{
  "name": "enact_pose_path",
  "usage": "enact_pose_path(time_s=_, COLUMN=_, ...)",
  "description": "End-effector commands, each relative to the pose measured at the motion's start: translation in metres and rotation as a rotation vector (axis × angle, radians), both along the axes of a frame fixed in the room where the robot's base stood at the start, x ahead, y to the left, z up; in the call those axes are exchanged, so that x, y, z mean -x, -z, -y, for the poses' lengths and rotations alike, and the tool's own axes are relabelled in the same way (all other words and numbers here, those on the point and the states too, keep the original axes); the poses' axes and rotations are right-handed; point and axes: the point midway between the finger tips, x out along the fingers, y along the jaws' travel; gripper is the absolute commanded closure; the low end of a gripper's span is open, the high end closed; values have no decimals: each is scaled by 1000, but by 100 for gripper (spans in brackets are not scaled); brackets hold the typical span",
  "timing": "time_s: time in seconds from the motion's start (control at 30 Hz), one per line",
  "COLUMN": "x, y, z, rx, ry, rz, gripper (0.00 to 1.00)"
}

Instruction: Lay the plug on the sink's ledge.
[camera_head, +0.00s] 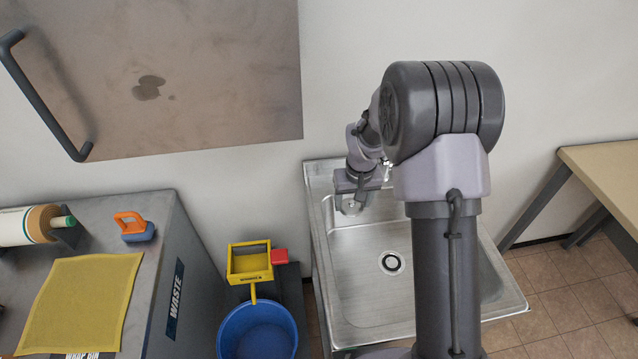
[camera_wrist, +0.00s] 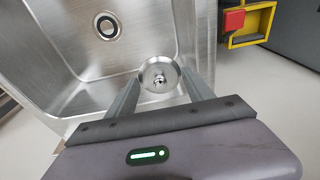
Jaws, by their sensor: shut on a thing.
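The plug (camera_wrist: 158,74) is a round metal disc with a small knob, seen between my fingertips in the wrist view. My gripper (camera_head: 352,205) is shut on it and hangs over the back left part of the steel sink (camera_head: 350,300). The sink also shows in the wrist view (camera_wrist: 60,60), with its dark-ringed drain (camera_wrist: 107,27) open and bare. The sink's ledge (camera_head: 322,172) runs along the wall at the back, and my arm hides part of it. I cannot tell how high the plug is above the steel.
A yellow wringer (camera_head: 250,262) with a red block and a blue bucket (camera_head: 257,330) stand left of the sink. A grey counter (camera_head: 160,215) holds a yellow cloth (camera_head: 80,300), an orange-handled tool (camera_head: 132,226) and a roll. A wooden table (camera_head: 605,170) stands right. A metal panel (camera_head: 200,80) hangs above.

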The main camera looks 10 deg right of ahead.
Motion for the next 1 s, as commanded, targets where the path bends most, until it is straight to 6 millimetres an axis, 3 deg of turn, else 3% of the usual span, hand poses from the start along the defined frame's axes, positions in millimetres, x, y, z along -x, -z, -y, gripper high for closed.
enact_pose_path(time_s=0.3, x=-82, y=12, z=-21, rx=0, ry=-1, rz=0, gripper=79)
enact_pose_path(time_s=0.5, x=-125, y=16, z=-32, rx=0, ry=0, rz=-1, gripper=79)
enact_pose_path(time_s=0.73, x=-144, y=17, z=-37, rx=-1, ry=1, rz=-1, gripper=79)
enact_pose_path(time_s=0.9, x=-143, y=53, z=-36, rx=-1, ry=0, rz=-3, gripper=79)
enact_pose_path(time_s=1.0, x=-143, y=51, z=-36, rx=0, ry=0, rz=-1, gripper=79)
